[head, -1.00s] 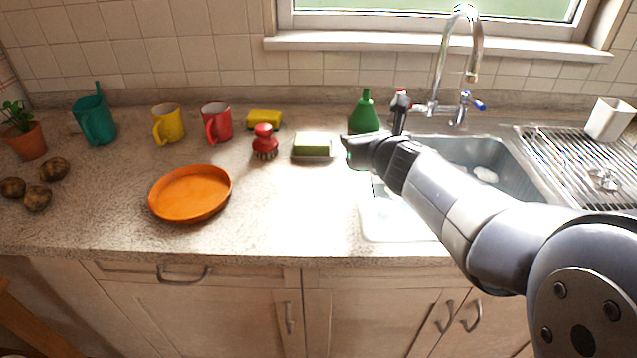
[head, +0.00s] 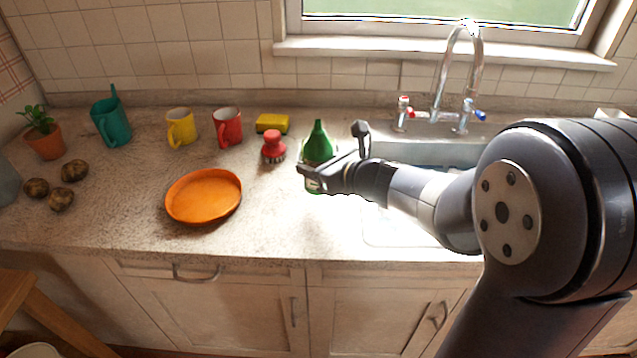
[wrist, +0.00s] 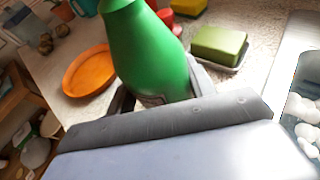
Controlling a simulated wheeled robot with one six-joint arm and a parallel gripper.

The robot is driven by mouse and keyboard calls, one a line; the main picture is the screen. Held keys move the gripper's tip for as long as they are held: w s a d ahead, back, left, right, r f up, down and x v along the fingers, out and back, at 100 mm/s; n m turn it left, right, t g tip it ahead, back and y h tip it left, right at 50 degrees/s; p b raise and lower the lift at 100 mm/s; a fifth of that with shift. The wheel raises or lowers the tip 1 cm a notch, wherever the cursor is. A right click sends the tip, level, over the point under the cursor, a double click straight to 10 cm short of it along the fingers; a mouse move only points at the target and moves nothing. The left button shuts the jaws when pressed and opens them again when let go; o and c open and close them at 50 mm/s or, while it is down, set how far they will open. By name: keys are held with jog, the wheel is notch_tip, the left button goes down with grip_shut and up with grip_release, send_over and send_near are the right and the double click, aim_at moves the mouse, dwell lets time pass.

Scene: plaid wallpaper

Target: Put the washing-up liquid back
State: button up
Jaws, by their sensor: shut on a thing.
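The washing-up liquid is a green bottle (head: 318,146) with a pointed cap, upright over the counter just left of the sink. It fills the middle of the wrist view (wrist: 146,55). My gripper (head: 322,172) is shut on the bottle, with a finger on each side of its body. I cannot tell whether the bottle's base touches the counter. In the head view the bottle and gripper mostly hide that dish.
A red brush (head: 273,146) and a yellow sponge (head: 272,123) are left of the bottle. Red (head: 227,127) and yellow mugs (head: 180,128) stand farther left. An orange dish (head: 204,196) lies in front. The sink (head: 415,153) and tap (head: 462,75) are right. Counter in front of the bottle is clear.

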jog(key=shift+f+b, duration=0.5)
jog(key=shift+f, duration=1.4)
jog(key=shift+f, duration=0.15)
jog(key=o, duration=1.1)
jog(key=shift+r, duration=0.25)
jog(key=p+v, duration=0.1)
jog(key=v, duration=1.1)
